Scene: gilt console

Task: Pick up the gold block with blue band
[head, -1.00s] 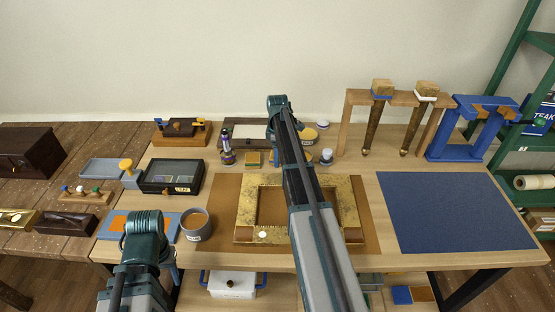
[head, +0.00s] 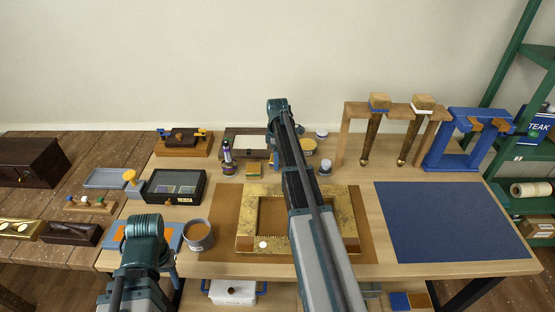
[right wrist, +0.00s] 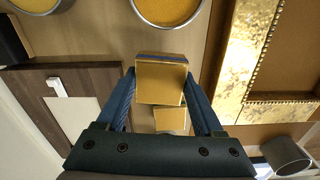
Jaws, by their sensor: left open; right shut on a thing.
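The gold block with blue band (right wrist: 161,84) is between the blue fingers of my right gripper (right wrist: 160,78) in the right wrist view. The gripper is shut on it, and the blue band shows along the block's far edge. In the head view my right arm hides the block and most of that gripper. A second gold block (right wrist: 170,119) shows partly behind the held one in the wrist view. A small gold block (head: 253,170) also stands on the bench in the head view. My left gripper (head: 171,266) is open and low at the bench's front left, mostly hidden by its own wrist.
A gilt frame (head: 245,217) lies on a brown mat under my right arm. A grey cup (head: 199,237) stands left of it. A wooden stand (head: 350,135) and a blue stand (head: 436,160) are at the back right. A blue mat (head: 450,222) lies clear at right.

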